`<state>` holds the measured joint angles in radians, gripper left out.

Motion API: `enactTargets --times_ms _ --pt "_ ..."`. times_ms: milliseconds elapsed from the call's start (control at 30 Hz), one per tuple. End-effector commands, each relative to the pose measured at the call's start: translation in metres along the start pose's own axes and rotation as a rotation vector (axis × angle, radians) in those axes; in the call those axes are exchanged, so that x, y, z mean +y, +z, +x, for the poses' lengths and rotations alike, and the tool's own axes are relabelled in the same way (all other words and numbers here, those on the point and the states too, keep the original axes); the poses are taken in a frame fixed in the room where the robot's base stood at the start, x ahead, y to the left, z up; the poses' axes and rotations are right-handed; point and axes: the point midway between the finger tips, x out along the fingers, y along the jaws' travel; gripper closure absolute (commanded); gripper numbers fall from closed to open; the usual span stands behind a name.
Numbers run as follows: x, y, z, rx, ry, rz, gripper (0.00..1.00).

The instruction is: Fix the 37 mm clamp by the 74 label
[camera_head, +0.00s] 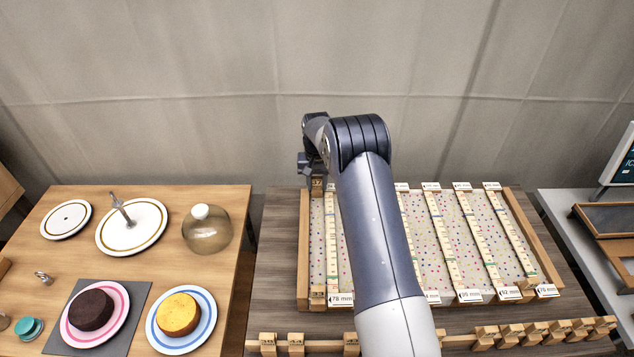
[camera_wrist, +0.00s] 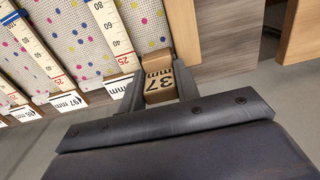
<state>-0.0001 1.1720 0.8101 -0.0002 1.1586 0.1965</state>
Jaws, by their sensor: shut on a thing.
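My gripper (camera_wrist: 158,90) is shut on a wooden clamp marked 37 (camera_wrist: 159,86), which sits between its two fingers in the wrist view. The nearest ruler (camera_wrist: 108,35) ends in a label (camera_wrist: 119,87) partly covered by a finger, with only "mm" readable. I cannot read a 74 on any label.
Other far-end labels include one reading 97 mm (camera_wrist: 67,100). A near-edge label reads 78 mm (camera_head: 341,298). Several wooden clamps (camera_head: 510,333) sit on a front rail. On the left table (camera_head: 190,272) are cakes, plates and a glass dome (camera_head: 207,232).

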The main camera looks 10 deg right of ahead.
Motion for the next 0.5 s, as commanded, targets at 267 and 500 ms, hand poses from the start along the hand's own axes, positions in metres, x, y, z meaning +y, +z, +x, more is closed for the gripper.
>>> enactTargets --times_ms 267,500 --pt "0.0000 0.0000 -0.0004 0.000 0.000 0.000 0.60" --pt "0.0000 0.0000 -0.0003 0.000 0.000 0.000 0.44"
